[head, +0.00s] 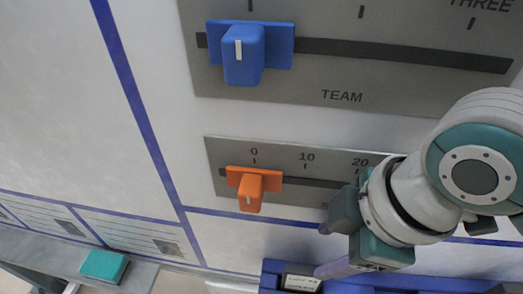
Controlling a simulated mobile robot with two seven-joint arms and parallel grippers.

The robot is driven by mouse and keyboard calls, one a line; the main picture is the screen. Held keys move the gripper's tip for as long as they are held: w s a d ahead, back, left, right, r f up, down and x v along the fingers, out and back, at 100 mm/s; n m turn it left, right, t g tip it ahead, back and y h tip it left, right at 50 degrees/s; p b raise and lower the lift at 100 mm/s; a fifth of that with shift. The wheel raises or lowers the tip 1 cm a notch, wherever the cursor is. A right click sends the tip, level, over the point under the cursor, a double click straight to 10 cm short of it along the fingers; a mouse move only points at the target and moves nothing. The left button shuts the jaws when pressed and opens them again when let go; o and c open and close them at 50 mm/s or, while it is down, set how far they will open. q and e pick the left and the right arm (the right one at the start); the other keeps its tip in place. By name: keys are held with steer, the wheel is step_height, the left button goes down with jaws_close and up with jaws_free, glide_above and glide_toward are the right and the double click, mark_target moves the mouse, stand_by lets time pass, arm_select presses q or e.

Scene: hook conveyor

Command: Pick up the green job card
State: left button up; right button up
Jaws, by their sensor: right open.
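I see no thing that I can clearly tell as the green job card. A teal-green block (104,265) lies on the ledge at the lower left; I cannot tell that it is a card. My right gripper (322,250) is at the lower right of centre, in front of the board, its fingers pointing left. It is open, with nothing seen between its fingers. It is well to the right of the teal-green block. My left gripper is not in view.
The white board carries a blue slider (244,55) on the TEAM plate and an orange slider (250,190) on a numbered plate. A blue bin (270,275) with a small label is just below my right gripper. Lined panels (130,232) are at lower left.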

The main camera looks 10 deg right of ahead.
mark_target(307, 271)
steer(key=x, duration=0.3)
steer(key=shift+s+d+f, duration=0.1)
steer(key=shift+s+f, duration=0.25)
steer(key=shift+f, duration=0.1)
steer(key=x, duration=0.3)
steer(key=shift+s+a+f+b, duration=0.2)
steer(key=shift+a+f+b, duration=0.05)
steer(key=shift+f+b, duration=0.1)
steer(key=shift+w+a+f, duration=0.1)
steer(key=shift+w+f, duration=0.1)
steer(key=shift+f, duration=0.2)
steer(key=shift+c, duration=0.4)
jaws_close()
